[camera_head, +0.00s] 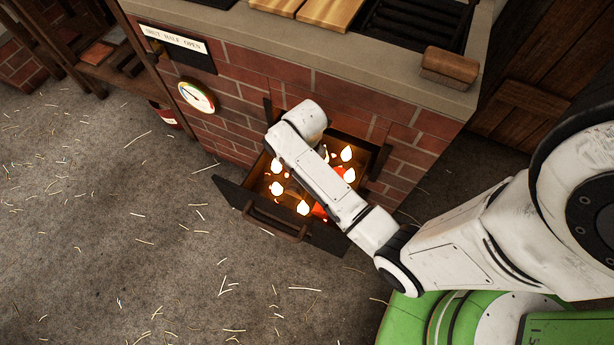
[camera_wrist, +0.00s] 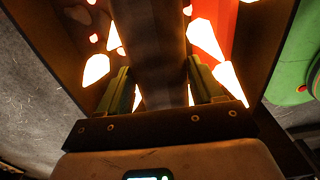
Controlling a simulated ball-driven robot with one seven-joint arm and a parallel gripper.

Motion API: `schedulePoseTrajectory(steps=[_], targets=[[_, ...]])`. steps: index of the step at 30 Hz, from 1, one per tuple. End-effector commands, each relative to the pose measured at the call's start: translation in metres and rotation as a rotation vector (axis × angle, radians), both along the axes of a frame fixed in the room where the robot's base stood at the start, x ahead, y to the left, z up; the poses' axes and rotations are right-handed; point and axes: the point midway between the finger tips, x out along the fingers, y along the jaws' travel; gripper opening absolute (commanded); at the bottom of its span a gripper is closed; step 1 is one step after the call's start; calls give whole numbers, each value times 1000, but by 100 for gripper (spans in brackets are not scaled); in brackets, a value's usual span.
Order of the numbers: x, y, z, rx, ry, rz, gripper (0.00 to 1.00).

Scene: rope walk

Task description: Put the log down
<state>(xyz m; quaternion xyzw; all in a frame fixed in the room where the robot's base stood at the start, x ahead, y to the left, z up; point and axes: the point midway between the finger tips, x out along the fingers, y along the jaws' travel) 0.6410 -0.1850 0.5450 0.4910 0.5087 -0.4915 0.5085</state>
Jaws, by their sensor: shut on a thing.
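My gripper (camera_wrist: 160,85) is shut on a dark brown log (camera_wrist: 157,45) that runs away from me between its two fingers in the wrist view. Bright flames and glowing embers (camera_wrist: 205,40) show on both sides of the log. In the head view my arm reaches over the open fire drawer (camera_head: 232,198) in the brick stove and hides the gripper and the held log. Flames (camera_head: 303,207) stand in the drawer around my arm. I cannot tell whether the log touches the drawer's bed.
The brick stove (camera_head: 235,80) has a gauge (camera_head: 197,96) and a sign (camera_head: 175,40) on its front. A brown block (camera_head: 450,66) lies on its top ledge. The drawer handle (camera_head: 275,225) sticks out in front. The straw-strewn floor (camera_head: 110,240) is open at left.

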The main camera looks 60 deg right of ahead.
Motion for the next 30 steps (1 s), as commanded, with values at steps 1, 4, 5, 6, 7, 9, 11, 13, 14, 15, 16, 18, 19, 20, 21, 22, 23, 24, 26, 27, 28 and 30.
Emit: schedulePoseTrajectory(steps=[1,4,5,6,7,9,11,13,14,15,16,18,19,20,21,22,23,24,26,27,28,30], targets=[[-1,0,-13,1,2,-1,27],[-1,0,-28,0,2,-1,27],[0,0,-31,0,1,0,27],[0,0,-35,-1,-1,0,27],[0,0,-36,-1,0,0,27],[0,0,-40,0,0,0,27],[0,0,-44,0,0,0,27],[0,0,-53,0,0,0,27],[0,0,-57,0,1,0,27],[0,0,-63,0,1,0,27],[0,0,-68,0,1,0,27],[0,0,-75,0,0,0,27],[0,0,-76,-1,0,0,27],[0,0,-76,-1,-1,0,27],[0,0,-76,-1,-1,0,27],[0,0,-75,-1,-2,0,27],[0,0,-75,-1,-1,0,27],[0,0,-75,-1,-1,0,27],[0,0,-75,-1,-1,0,27],[0,0,-76,-1,-1,0,27],[0,0,-77,-1,-1,0,27],[0,0,-78,0,0,0,68]])
